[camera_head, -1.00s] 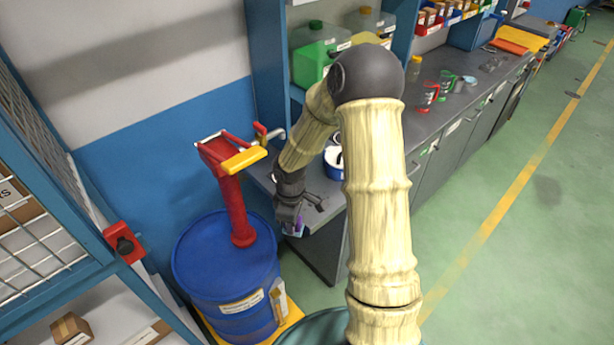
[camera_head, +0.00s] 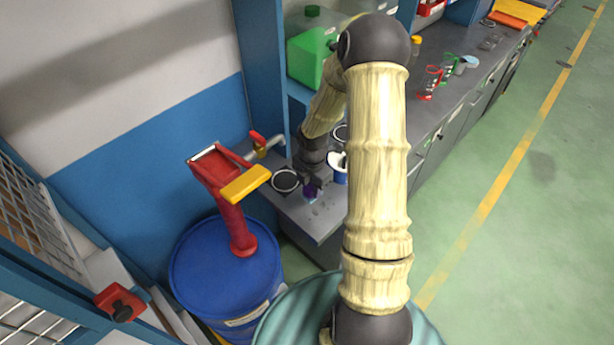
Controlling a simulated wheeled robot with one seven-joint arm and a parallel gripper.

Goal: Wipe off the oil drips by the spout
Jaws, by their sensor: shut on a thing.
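My gripper (camera_head: 311,181) is shut on a small purple-blue piece (camera_head: 311,193), possibly a cloth or sponge. It points down at the near end of the grey bench (camera_head: 300,216); I cannot tell whether the piece touches the top. Small dark spots (camera_head: 319,208) that look like oil drips show on the bench just beside the piece. A round dark-topped dish (camera_head: 285,181) lies below the spout.
A blue-and-white container (camera_head: 338,168) stands close right of my gripper. Green jug (camera_head: 313,55) and red-marked measuring jug (camera_head: 428,82) are farther back. A blue shelf post (camera_head: 263,70) rises behind.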

